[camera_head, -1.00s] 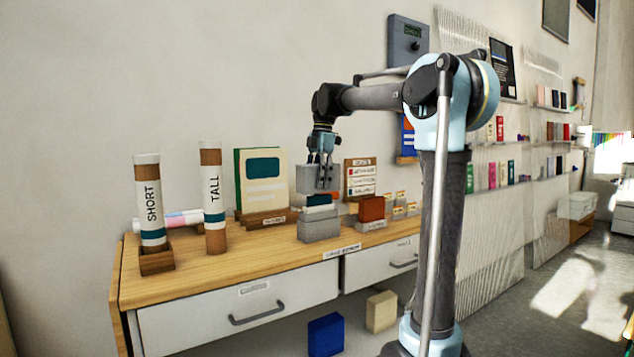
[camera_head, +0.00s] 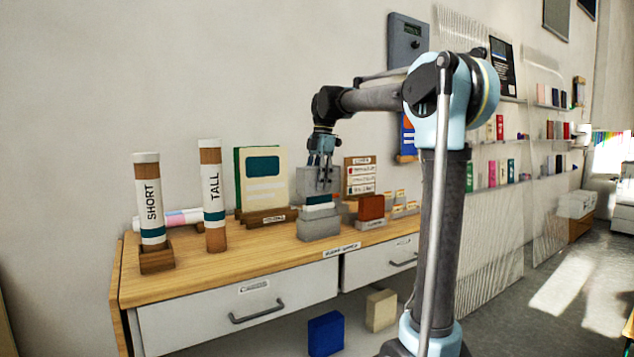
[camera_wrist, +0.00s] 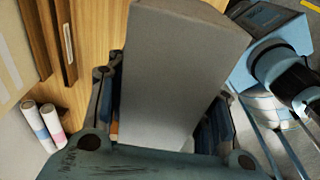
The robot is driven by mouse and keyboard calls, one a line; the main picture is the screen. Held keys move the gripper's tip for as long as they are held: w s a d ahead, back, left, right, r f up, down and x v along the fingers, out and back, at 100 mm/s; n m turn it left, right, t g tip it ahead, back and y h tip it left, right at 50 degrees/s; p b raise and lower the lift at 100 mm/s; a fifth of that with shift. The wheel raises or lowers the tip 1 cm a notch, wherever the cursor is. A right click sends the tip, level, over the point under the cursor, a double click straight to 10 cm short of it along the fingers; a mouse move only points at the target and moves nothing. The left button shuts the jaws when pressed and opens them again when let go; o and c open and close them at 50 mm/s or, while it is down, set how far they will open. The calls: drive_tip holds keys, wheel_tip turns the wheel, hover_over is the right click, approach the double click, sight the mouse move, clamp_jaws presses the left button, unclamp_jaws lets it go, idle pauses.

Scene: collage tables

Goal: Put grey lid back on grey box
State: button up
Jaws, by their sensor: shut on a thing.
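My gripper (camera_head: 322,165) is shut on the grey lid (camera_head: 308,180), which also fills the middle of the wrist view (camera_wrist: 175,75). In the head view the lid is held upright just above and behind the grey box (camera_head: 318,228). The box stands on the wooden table top, with a teal and white block (camera_head: 318,203) showing at its open top. The gripper's fingers partly cover the lid. Whether the lid touches the box or its contents, I cannot tell. The box is not visible in the wrist view.
Left of the box stand a cream and green book (camera_head: 262,182), a TALL tube (camera_head: 212,197) and a SHORT tube (camera_head: 150,205). A red block (camera_head: 371,207) in a grey holder is close on the right.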

sight(318, 202)
drive_tip(key=shift+f, duration=1.45)
drive_tip(key=shift+f, duration=0.4)
drive_tip(key=shift+f, duration=2.05)
drive_tip(key=o, duration=1.1)
drive_tip(key=shift+r, duration=0.1)
drive_tip(key=r, duration=0.4)
drive_tip(key=d+r, duration=0.1)
drive_tip(key=r, duration=0.2)
drive_tip(key=w+r, duration=0.1)
drive_tip(key=r, duration=0.3)
drive_tip(key=shift+d+r, duration=0.15)
drive_tip(key=shift+r, duration=0.15)
